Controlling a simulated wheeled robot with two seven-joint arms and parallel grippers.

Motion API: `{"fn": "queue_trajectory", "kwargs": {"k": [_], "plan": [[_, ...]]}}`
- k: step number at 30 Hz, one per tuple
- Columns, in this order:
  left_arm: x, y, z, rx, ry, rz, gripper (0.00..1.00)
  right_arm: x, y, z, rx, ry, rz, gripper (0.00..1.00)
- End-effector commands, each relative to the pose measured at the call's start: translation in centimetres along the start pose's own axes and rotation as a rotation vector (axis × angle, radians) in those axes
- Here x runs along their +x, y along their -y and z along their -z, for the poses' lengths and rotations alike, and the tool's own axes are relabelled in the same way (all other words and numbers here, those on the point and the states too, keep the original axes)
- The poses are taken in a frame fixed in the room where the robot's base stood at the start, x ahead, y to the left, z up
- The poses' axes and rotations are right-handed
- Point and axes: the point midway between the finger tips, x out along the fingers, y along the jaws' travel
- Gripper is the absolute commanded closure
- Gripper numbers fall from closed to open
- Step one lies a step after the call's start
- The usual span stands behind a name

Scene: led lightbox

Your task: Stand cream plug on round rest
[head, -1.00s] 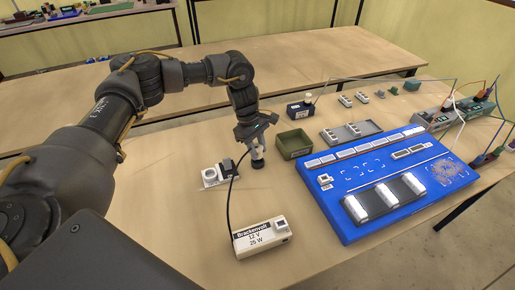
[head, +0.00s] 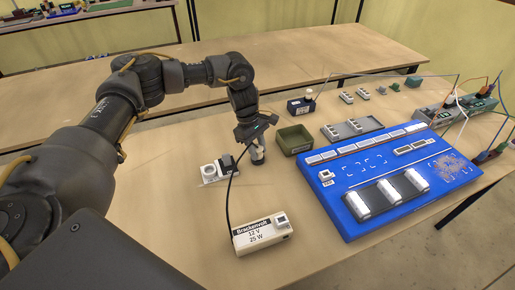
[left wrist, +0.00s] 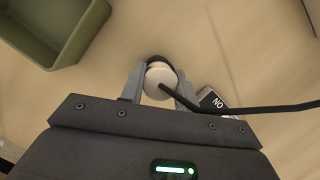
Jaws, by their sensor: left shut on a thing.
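My left gripper (head: 256,146) is shut on the cream plug (head: 258,154), which looks upright just below the jaws. In the left wrist view the plug (left wrist: 160,75) shows as a round cream top between the fingers, with a black cable leaving it to the right. A dark round rest (head: 258,162) lies directly under the plug; its dark rim (left wrist: 160,60) shows behind the plug in the left wrist view. The plug hides most of the rest, and I cannot tell whether the plug touches it. My right gripper is not in view.
The black cable runs to the cream Brackenvolt box (head: 262,234). A white holder with a round opening (head: 208,172) stands just left of the plug. A green tray (head: 294,140) is close on the right, and a large blue board (head: 352,225) lies beyond. Bare table surrounds the front left.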

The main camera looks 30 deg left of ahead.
Motion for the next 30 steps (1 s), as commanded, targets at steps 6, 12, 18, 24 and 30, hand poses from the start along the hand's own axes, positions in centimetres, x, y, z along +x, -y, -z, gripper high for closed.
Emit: {"fn": "queue_trajectory", "kwargs": {"k": [6,12,18,24,30], "plan": [[0.0,0.0,0.0,0.000,0.000,0.000,0.43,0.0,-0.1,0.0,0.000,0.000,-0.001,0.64],[0.0,0.0,0.0,0.000,0.000,0.000,0.43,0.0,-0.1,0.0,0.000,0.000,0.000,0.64],[-0.5,0.0,0.0,0.000,0.000,0.000,0.43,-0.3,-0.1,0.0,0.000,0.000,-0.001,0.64],[-2.1,0.0,-0.1,0.000,-0.001,-0.001,0.43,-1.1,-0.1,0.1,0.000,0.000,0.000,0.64],[-3.8,-0.1,-0.1,0.001,0.000,-0.001,0.43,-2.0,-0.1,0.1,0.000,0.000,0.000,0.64]]}}
